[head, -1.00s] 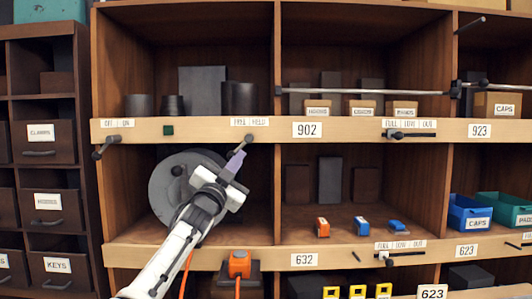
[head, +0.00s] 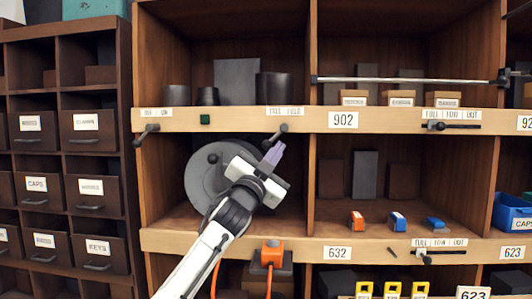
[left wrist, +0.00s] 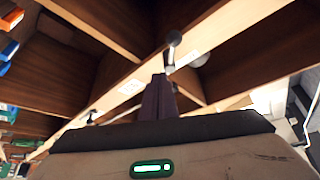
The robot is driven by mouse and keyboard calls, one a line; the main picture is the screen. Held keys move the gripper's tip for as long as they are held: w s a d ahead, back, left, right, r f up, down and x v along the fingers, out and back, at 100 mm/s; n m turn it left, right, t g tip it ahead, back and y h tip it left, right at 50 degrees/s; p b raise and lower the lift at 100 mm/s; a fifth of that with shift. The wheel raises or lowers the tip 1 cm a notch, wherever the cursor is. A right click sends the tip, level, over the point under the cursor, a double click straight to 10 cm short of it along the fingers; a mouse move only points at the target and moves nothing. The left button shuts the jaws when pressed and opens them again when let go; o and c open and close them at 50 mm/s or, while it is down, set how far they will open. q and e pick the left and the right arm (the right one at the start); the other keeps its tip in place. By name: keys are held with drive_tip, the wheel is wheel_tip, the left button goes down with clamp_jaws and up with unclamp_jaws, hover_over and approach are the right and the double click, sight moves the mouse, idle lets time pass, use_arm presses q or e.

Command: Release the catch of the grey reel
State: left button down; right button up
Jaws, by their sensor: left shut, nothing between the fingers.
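The grey reel (head: 205,172) is a round disc in the left middle compartment, partly hidden behind my left arm. Above it, a dark lever (head: 283,129) sits on the shelf edge under a FREE / HELD label (head: 285,112); its handle slants down and to the left. My left gripper (head: 274,154) has its purple fingers shut and empty, with the tips just below this lever. My right gripper is out of view.
A similar lever (head: 147,133) sits under an OFF / ON label to the left, with a dark green square (head: 205,119) between. An orange block (head: 272,252) with a cord stands below. Upright dividers and the shelf edge bound the reel's compartment.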

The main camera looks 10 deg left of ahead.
use_arm(q)
drive_tip(key=shift+s+a+r, duration=0.1)
drive_tip(key=shift+s+a, duration=0.25)
drive_tip(key=shift+s, duration=0.35)
drive_tip(key=shift+s+a+r, duration=0.1)
drive_tip(key=shift+s+a, duration=0.25)
drive_tip(key=shift+s, duration=0.35)
drive_tip(key=shift+s+a, duration=0.35)
drive_tip(key=shift+s, duration=0.35)
